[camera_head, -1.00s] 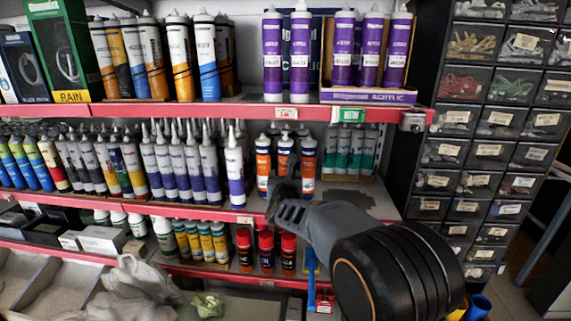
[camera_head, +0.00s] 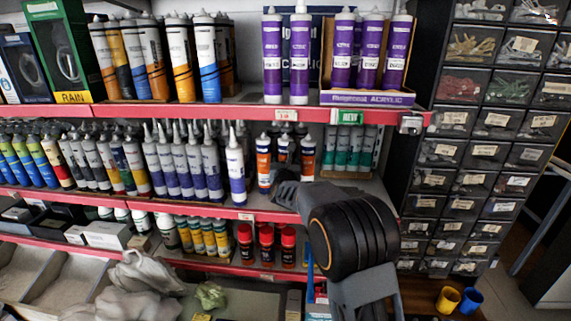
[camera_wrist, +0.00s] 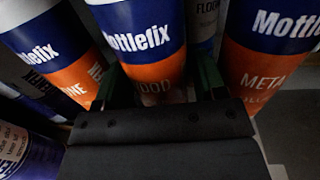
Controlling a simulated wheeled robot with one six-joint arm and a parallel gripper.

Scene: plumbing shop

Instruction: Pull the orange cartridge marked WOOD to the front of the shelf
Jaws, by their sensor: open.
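The orange cartridge marked WOOD (camera_wrist: 152,75) stands upright in the middle of the wrist view, with a blue Mottlefix band and part of its name visible. In the head view it appears to be the middle orange cartridge (camera_head: 284,146) on the middle shelf, its lower part hidden by my gripper (camera_head: 285,176). My gripper (camera_wrist: 158,84) is open, with green fingers to the left and right of the WOOD cartridge. Whether the fingers touch it cannot be told. A METAL cartridge (camera_wrist: 262,60) stands right of it, and another orange cartridge (camera_wrist: 58,60) stands left.
A white-and-purple tube (camera_head: 235,165) stands left of the orange group. Green cartridges (camera_head: 348,148) stand to the right. The red shelf edge (camera_head: 200,205) runs in front, with bare shelf (camera_head: 372,186) at the right. Purple cartridges (camera_head: 300,50) stand on the shelf above.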

